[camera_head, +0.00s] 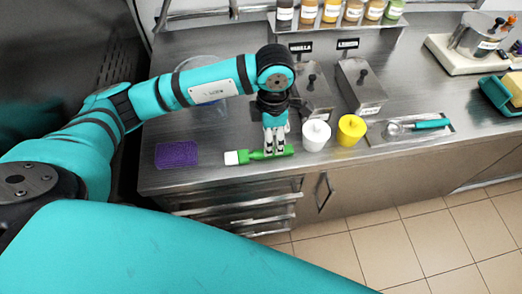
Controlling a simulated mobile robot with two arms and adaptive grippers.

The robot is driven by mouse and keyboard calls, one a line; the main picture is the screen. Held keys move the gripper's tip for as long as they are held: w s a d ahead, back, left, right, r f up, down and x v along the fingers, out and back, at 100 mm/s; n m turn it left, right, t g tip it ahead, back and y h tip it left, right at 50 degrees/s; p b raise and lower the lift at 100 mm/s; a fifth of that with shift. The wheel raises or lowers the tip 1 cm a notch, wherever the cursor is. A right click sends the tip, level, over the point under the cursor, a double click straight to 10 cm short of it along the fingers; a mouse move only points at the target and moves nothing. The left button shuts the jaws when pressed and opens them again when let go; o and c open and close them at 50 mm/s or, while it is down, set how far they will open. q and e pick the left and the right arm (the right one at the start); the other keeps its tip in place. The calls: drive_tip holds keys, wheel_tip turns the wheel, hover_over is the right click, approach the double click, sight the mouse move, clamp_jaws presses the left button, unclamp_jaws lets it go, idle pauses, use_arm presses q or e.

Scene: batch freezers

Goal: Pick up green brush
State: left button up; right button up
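The green brush (252,155) lies along the front edge of the steel counter, with its white end (232,158) to the left. My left gripper (275,152) reaches down over the right part of the brush, pointing at the counter. Its fingertips are at the green handle and hide part of it. I cannot tell whether the fingers are closed on the handle or just around it. The brush appears to rest on or very near the counter. My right gripper is not in view.
A white cup (316,134) and a yellow cup (351,130) stand just right of the gripper. A purple sponge (177,154) lies to the left. Lidded steel containers (360,88) stand behind. A scoop with a teal handle (432,124) lies on a tray at right.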

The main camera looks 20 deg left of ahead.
sight(259, 154)
use_arm(q)
drive_tip(key=shift+s+f+p, duration=0.1)
drive_tip(key=shift+f+p, duration=0.2)
drive_tip(key=shift+f, duration=0.05)
wheel_tip(259, 154, down, 4)
drive_tip(key=shift+d+r+p, duration=0.1)
drive_tip(key=shift+r+p, duration=0.05)
drive_tip(key=shift+p, duration=0.7)
drive_tip(key=shift+f, duration=0.4)
clamp_jaws()
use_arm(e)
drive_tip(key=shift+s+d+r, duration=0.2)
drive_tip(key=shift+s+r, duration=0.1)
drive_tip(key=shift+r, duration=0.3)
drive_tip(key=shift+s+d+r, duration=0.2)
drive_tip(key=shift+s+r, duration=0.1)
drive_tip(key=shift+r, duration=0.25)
